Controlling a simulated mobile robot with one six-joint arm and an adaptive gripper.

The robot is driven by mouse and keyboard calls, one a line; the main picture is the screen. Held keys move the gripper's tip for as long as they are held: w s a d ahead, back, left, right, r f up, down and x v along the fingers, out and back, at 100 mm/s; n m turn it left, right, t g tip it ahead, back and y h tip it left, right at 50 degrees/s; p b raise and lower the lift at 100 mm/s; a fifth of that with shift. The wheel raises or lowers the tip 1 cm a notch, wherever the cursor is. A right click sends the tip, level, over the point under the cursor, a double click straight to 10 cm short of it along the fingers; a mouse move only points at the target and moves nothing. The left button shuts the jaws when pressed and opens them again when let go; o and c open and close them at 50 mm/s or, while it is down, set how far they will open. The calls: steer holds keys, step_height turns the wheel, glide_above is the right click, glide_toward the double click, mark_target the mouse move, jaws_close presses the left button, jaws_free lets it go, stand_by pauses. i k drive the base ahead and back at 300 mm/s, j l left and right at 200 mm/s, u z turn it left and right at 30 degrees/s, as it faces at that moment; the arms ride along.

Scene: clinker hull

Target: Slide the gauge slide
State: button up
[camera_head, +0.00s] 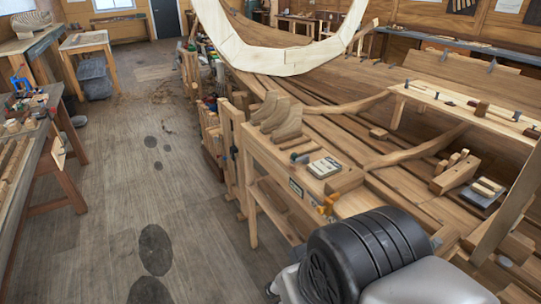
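No part that I can surely name as the gauge slide stands out. On the small wooden bench (262,150) in the middle lie a pale square plate with dark marks (325,167) and a small dark blue-grey piece (299,158) beside it. I cannot tell whether either belongs to the gauge. My gripper is not in view.
Curved wooden blocks (279,117) stand on the bench's far end. The planked hull (345,125) lies behind and right, with a large pale curved frame (280,58) above. A workbench (28,150) stands at the left. The floor (130,185) between is mostly clear, with dark stains.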

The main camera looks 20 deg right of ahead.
mark_target(327, 209)
steer(key=i+j+z, duration=0.2)
steer(key=z, duration=0.2)
steer(key=i+j+z, duration=0.2)
steer(key=z, duration=0.2)
steer(key=i+j+z, duration=0.1)
steer(key=j+z, duration=0.25)
